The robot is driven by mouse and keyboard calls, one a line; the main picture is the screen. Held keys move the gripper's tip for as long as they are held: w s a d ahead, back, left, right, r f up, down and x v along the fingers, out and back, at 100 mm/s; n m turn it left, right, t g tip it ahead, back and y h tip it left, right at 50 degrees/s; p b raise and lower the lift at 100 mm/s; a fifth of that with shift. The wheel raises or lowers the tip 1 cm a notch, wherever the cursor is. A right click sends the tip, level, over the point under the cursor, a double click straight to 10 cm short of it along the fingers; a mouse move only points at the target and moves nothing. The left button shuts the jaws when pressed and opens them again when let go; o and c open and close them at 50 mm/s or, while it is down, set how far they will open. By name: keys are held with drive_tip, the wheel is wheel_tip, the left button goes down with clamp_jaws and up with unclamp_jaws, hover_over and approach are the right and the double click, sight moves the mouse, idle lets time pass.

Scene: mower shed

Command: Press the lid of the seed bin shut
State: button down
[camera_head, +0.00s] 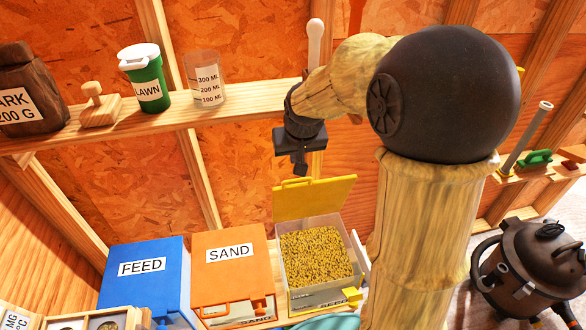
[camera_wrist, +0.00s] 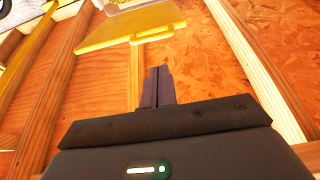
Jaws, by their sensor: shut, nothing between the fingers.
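The seed bin (camera_head: 318,298) is a clear box full of yellow-brown grain, standing right of the sand bin. Its yellow lid (camera_head: 314,197) is open and tilted up at the back edge. In the wrist view the lid (camera_wrist: 130,28) shows at the top, beyond my fingertips. My gripper (camera_head: 300,170) is shut and empty, above the lid and apart from it. In the wrist view my gripper's fingers (camera_wrist: 158,75) are together with nothing between them. A small yellow latch piece (camera_head: 352,295) sits at the bin's front right.
The blue feed bin (camera_head: 142,290) and orange sand bin (camera_head: 232,280) stand to the left, lids closed. A shelf (camera_head: 180,115) behind holds a green lawn tub (camera_head: 146,78), a measuring beaker (camera_head: 205,78) and a wooden stamp (camera_head: 98,105). A dark round vessel (camera_head: 530,265) stands at right.

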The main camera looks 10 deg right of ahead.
hover_over(293, 185)
wheel_tip(293, 185, down, 9)
drive_tip(key=shift+w+f, duration=0.1)
drive_tip(key=shift+f+b, duration=0.1)
drive_tip(key=shift+b, duration=0.35)
